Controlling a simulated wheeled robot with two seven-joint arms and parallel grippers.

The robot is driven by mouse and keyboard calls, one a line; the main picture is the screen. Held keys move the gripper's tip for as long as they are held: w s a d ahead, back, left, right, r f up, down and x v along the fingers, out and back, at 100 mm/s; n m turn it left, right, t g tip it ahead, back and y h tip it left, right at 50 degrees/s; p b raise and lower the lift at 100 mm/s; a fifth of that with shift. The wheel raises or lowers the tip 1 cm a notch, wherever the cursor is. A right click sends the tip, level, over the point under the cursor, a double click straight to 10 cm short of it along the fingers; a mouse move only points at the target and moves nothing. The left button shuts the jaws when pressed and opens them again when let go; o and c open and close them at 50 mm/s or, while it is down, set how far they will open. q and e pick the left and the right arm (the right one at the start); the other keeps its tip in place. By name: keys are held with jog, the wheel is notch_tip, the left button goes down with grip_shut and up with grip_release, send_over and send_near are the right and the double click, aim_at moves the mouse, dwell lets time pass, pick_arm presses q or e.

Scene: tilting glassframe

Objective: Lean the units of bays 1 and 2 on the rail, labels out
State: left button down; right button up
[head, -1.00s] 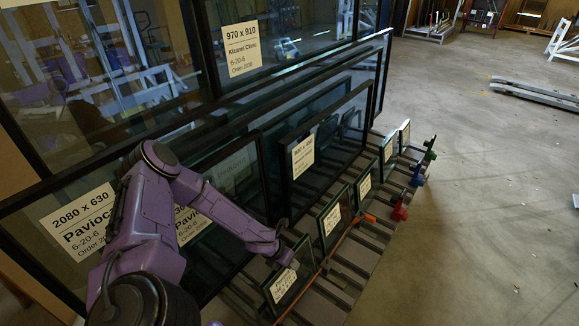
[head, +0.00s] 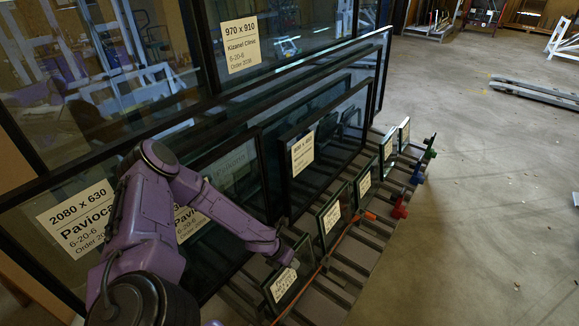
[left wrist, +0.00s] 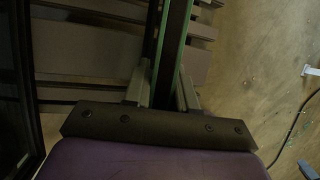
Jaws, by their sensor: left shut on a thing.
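In the head view, several small dark-framed glass units with cream labels stand tilted in a row on a slatted rack (head: 352,262). My left gripper (head: 288,260) is at the top edge of the nearest small unit (head: 285,286), whose label faces the camera. In the left wrist view, the unit's green-edged glass (left wrist: 172,50) runs between the two fingers, which are shut on it. The second unit (head: 333,218), third unit (head: 364,187) and two farther units (head: 388,147) (head: 404,132) also show labels. My right gripper is not in view.
Larger framed panes stand behind the row, including a mid-size unit (head: 303,154) and a tall pane labelled 970 x 910 (head: 240,47). Orange, red (head: 400,208), blue (head: 417,178) and green pieces stick out at the rack's right edge. Concrete floor (head: 490,220) to the right is mostly clear.

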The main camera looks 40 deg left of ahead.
pick_arm(q)
jog(key=c, duration=0.8)
grip_release()
jog(key=shift+s, duration=0.1)
jog(key=p+v, duration=0.8)
jog(key=v, duration=0.2)
jog(key=shift+r, duration=0.3)
